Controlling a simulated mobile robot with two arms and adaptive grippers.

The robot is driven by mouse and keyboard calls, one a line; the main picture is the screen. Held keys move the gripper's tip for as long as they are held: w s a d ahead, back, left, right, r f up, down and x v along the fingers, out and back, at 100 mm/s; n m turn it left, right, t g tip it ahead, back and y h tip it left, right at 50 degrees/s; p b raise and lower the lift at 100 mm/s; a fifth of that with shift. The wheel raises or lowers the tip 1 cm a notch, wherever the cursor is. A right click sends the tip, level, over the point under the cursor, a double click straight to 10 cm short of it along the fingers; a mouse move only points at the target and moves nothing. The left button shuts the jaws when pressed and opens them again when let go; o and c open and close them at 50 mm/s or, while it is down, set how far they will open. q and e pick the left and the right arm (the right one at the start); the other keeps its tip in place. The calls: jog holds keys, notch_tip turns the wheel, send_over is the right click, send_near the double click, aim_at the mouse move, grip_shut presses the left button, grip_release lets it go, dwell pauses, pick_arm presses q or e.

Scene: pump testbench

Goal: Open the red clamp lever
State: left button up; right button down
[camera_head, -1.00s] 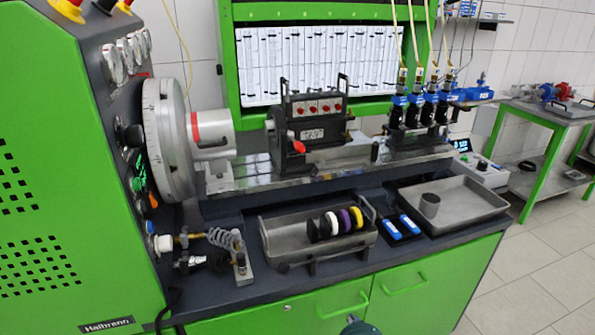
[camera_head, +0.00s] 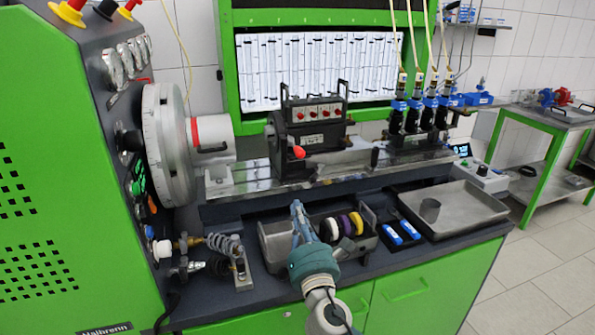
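The red clamp lever (camera_head: 299,152) is on the lower front of the black pump block (camera_head: 312,128) that sits on the bench rail. Its red end points toward me. My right gripper (camera_head: 296,206) comes up from the bottom middle, in front of and below the lever, apart from it. It hangs over the grey tray with coloured rings and hides part of that tray. It is seen edge-on, so whether its fingers are apart does not show. My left gripper is not in view.
The grey tray (camera_head: 272,247) holds several coloured rings (camera_head: 343,224). A big metal disc (camera_head: 165,145) stands left of the block. A spring fixture (camera_head: 225,245) is at the front left.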

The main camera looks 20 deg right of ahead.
aim_at(295, 147)
jog(key=w+d+r+p, duration=0.2)
jog(key=w+r, duration=0.3)
jog(key=w, duration=0.4)
jog(key=shift+w+d+r+p, duration=0.3)
jog(key=shift+w+r+p, duration=0.1)
jog(key=shift+p, duration=0.5)
jog(key=shift+f, duration=0.1)
